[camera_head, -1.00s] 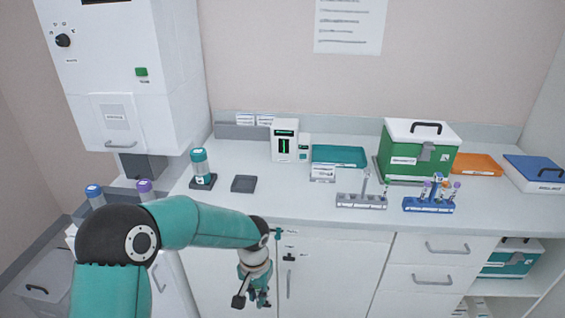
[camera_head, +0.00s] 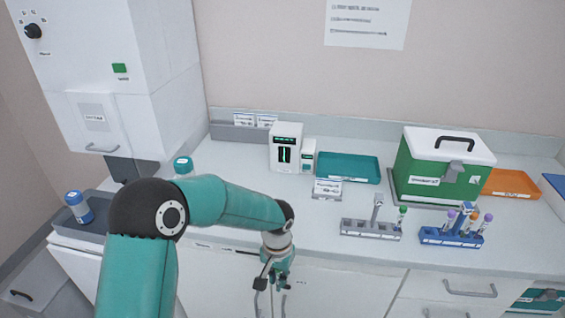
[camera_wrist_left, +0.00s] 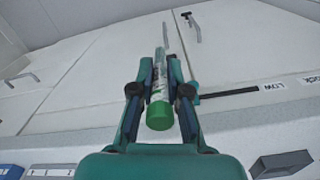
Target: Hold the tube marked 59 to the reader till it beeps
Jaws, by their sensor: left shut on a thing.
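My left gripper (camera_head: 272,281) hangs in front of the bench's cupboard doors, below the counter edge. In the left wrist view its fingers (camera_wrist_left: 161,80) are shut on a green-capped tube (camera_wrist_left: 159,115), cap toward the camera. No number on the tube can be read. The reader looks to be the white box (camera_head: 285,147) with a dark, green-lit slot at the back of the counter, well apart from the gripper. My right gripper is not in view.
A grey rack (camera_head: 371,229) with a green-capped tube and a blue rack (camera_head: 450,237) with several tubes stand at the front right. A teal tray (camera_head: 348,168), green box (camera_head: 440,165) and orange tray (camera_head: 510,184) are behind. Counter between gripper and white box is mostly clear.

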